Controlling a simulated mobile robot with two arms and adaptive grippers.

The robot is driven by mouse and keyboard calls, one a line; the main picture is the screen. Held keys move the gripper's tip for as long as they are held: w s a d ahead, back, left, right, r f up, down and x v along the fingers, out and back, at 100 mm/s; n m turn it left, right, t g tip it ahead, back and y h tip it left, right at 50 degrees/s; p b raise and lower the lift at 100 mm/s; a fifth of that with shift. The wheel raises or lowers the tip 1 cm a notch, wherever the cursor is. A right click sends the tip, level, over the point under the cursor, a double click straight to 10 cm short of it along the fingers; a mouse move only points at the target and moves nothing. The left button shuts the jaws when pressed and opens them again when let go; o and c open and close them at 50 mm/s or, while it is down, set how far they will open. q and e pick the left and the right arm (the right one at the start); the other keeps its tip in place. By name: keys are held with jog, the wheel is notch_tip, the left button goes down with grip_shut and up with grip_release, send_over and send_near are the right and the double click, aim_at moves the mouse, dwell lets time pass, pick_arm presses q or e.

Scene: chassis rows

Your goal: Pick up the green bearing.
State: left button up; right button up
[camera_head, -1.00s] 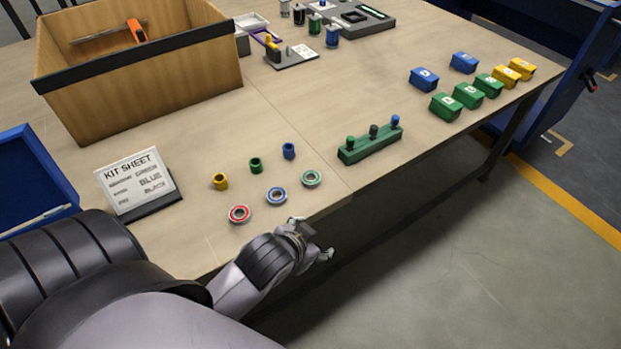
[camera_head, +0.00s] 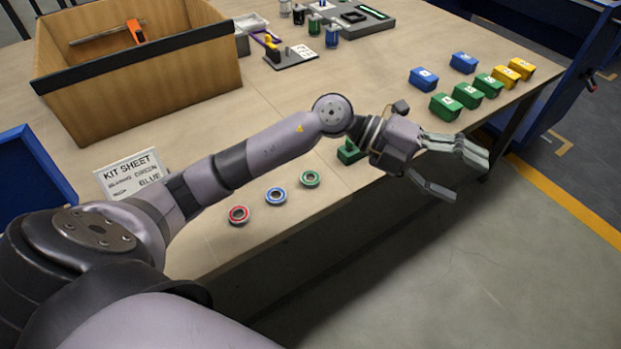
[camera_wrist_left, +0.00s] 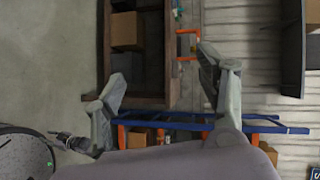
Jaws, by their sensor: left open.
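The green bearing (camera_head: 310,179) is a ring with a pale centre. It lies flat near the table's front edge in the head view, at the right end of a row with the blue bearing (camera_head: 276,196) and the red bearing (camera_head: 238,215). My left gripper (camera_head: 462,172) is open and empty, well to the right of the green bearing and raised near the front edge. In the left wrist view, its two fingers (camera_wrist_left: 165,95) stand apart with nothing between them. No bearing shows there. My right gripper is not in view.
A green block (camera_head: 349,153) is mostly hidden behind my left arm. Several lidded blue, green and yellow boxes (camera_head: 467,96) stand at the right. A large wooden box (camera_head: 150,85) and the kit sheet (camera_head: 130,172) are at the left. Bare tabletop (camera_head: 270,105) lies in the middle.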

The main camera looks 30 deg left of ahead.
pick_arm(q)
jog(key=w+a+f+g+y, duration=0.1)
jog(key=a+f+y, duration=0.2)
jog(key=a+y, duration=0.15)
jog(key=w+a+f+y, duration=0.2)
jog(key=a+f+y, duration=0.1)
jog(key=a, duration=0.3)
jog(key=r+n+g+y, duration=0.15)
jog(key=n+y, duration=0.25)
jog(key=y, duration=0.4)
send_over(310, 174)
jog(key=s, duration=0.1)
jog(key=f, duration=0.7)
jog(key=f+p, duration=0.1)
jog(key=f, duration=0.3)
jog(key=shift+s+d, duration=0.1)
jog(key=shift+d, duration=0.25)
jog(key=shift+f+p, duration=0.45)
jog(key=shift+f, duration=2.7)
jog(key=c, duration=1.3)
jog(key=shift+r, duration=0.1)
